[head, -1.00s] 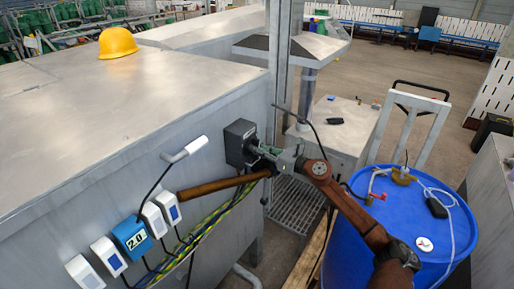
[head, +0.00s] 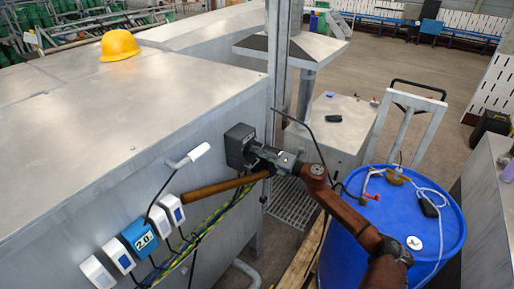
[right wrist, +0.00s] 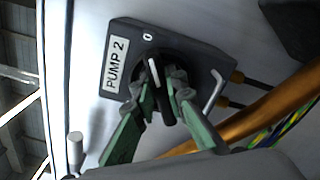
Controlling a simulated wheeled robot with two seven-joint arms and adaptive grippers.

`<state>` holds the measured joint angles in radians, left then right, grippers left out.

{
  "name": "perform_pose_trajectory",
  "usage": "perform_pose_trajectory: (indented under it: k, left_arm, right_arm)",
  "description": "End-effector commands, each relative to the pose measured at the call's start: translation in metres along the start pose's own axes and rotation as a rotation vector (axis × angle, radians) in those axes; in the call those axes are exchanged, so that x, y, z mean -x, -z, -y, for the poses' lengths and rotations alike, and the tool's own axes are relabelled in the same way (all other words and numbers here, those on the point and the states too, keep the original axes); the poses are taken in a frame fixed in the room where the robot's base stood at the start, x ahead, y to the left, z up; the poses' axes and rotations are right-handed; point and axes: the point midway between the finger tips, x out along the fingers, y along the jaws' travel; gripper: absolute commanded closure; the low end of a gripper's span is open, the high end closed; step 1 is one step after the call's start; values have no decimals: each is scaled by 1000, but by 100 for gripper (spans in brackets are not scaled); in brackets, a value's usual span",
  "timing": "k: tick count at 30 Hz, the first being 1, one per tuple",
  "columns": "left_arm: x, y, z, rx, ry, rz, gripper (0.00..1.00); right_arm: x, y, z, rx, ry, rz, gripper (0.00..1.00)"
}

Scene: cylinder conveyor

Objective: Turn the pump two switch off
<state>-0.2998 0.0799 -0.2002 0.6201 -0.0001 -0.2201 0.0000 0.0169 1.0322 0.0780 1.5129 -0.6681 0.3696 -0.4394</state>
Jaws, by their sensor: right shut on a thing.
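The pump two switch is a dark box (head: 239,145) on the side wall of the large metal tank. In the right wrist view its grey face (right wrist: 190,50) carries a "PUMP 2" label (right wrist: 116,65) and a "0" mark (right wrist: 148,37). Its black rotary knob (right wrist: 155,76) has a white pointer line, which points up roughly toward the "0". My right gripper (head: 251,154) is at the front of the box. In the right wrist view its green fingers (right wrist: 164,100) are shut on the knob, one on each side, partly hiding it. My left gripper is not in view.
A copper-coloured pipe (head: 210,190) and yellow-green cables (head: 218,212) run just below the switch. White boxes and a blue "2.0" meter (head: 139,238) line the wall at left. A blue drum (head: 385,225) stands under my right arm. A metal post (head: 283,60) rises behind the switch.

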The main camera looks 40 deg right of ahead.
Motion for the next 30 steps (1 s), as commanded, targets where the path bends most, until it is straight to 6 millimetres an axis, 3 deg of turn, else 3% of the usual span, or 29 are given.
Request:
perform_pose_trajectory:
  k: [15,30]
  left_arm:
    - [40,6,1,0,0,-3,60]
    - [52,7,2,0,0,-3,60]
  right_arm:
    - [0,-2,2,-431,1,4,100]
    - [0,0,5,-586,0,4,100]
